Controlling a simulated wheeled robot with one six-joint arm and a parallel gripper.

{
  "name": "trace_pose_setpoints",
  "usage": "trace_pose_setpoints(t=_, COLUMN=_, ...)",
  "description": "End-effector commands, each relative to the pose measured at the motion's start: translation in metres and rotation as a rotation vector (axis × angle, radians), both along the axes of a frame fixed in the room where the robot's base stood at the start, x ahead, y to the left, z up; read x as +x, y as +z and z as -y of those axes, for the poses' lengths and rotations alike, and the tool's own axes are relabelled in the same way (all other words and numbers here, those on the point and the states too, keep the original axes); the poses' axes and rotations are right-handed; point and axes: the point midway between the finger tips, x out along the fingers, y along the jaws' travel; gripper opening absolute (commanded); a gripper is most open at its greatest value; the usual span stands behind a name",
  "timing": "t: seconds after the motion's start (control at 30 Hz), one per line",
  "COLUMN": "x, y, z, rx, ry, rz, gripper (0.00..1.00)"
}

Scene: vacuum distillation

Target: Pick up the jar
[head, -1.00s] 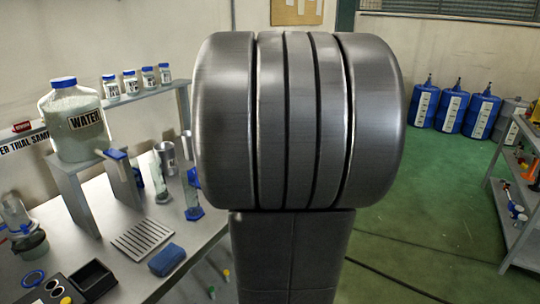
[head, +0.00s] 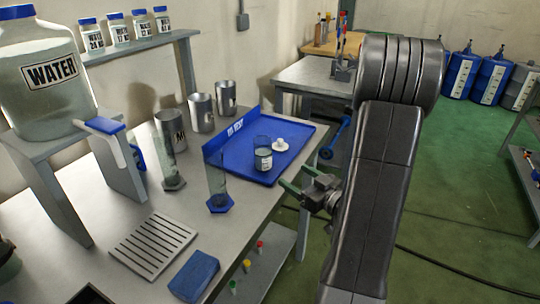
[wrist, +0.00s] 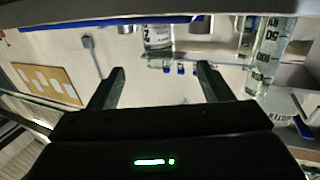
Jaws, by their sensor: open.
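A small clear jar (head: 263,160) with a white label stands upright on a blue tray (head: 240,168) at the right end of the bench in the head view. The wrist view, which looks upside down, shows a labelled jar (wrist: 157,38) partly cut off at the top, between the lines of the two fingers. My gripper (head: 287,195) is open and empty, to the lower right of the jar, by the tray's front edge and apart from the jar. Its two fingers (wrist: 160,85) also show in the wrist view with nothing between them.
A white lid (head: 281,145) lies beside the jar on the tray. A glass cylinder (head: 217,180) with a blue foot stands left of the tray, metal beakers (head: 201,112) behind. A large water bottle (head: 40,75) stands at the left.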

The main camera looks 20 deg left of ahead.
Motion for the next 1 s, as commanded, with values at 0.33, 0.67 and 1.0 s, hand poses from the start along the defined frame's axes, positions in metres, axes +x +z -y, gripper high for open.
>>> trace_pose_setpoints(t=0.33, x=0.018, y=0.002, z=-0.042, rx=0.0, ry=0.005, rz=0.002, gripper=0.73)
trace_pose_setpoints(t=0.67, x=0.033, y=0.001, z=-0.074, rx=0.0, ry=0.0, rz=0.001, gripper=0.73)
trace_pose_setpoints(t=1.0, x=0.053, y=-0.001, z=-0.108, rx=0.0, ry=0.001, rz=0.001, gripper=0.73)
